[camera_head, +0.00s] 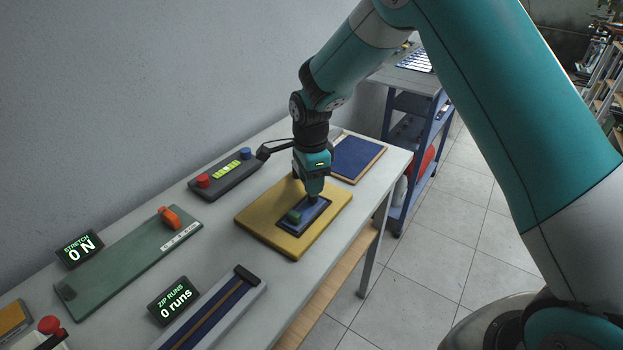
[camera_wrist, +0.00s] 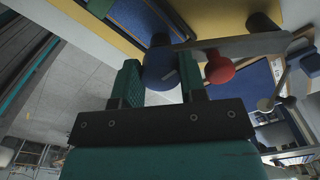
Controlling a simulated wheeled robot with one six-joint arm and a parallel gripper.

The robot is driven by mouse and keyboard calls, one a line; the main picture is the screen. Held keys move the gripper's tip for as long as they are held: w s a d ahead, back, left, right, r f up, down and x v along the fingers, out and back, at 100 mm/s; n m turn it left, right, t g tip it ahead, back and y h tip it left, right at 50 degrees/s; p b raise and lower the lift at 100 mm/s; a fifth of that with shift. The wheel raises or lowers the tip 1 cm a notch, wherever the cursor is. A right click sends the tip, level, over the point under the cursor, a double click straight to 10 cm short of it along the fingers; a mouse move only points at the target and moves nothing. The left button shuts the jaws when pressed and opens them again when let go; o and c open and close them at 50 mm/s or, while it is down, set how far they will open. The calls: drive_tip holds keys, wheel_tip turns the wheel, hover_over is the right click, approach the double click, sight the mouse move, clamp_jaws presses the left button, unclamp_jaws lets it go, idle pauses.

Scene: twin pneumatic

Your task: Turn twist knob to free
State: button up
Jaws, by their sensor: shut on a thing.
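My gripper (camera_head: 312,198) points down over the yellow board (camera_head: 262,219) and its dark blue inset plate (camera_head: 318,213). In the wrist view, my gripper (camera_wrist: 158,78) has its two teal fingers on either side of a dark blue round knob (camera_wrist: 160,66) and is shut on it. The knob's lower part and any marks on it cannot be made out. In the head view the fingers hide the knob. A green block (camera_head: 295,216) sits on the plate, just in front of the fingers.
A dark box (camera_head: 226,178) with red and blue knobs stands behind the board. A green panel (camera_head: 125,262) with an orange handle (camera_head: 168,217) is at left. A blue panel (camera_head: 357,157) lies behind right. In the wrist view, a red ball (camera_wrist: 219,69) shows beside the right finger.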

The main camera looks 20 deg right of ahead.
drive_tip(key=shift+w+r, duration=0.2)
drive_tip(key=o, duration=0.6)
drive_tip(key=shift+o, duration=0.2)
drive_tip(key=shift+s+f, duration=0.1)
wheel_tip(320, 180, up, 18)
drive_tip(key=b, duration=0.2)
drive_tip(key=shift+f, duration=0.25)
drive_tip(key=s+a+n+y, duration=0.2)
drive_tip(key=s+n, duration=1)
drive_tip(key=s, duration=0.3)
drive_tip(key=s+a+n+y, duration=0.2)
drive_tip(key=s+n, duration=1)
drive_tip(key=s, duration=0.4)
drive_tip(key=shift+f+n, duration=0.35)
drive_tip(key=shift+n, duration=0.05)
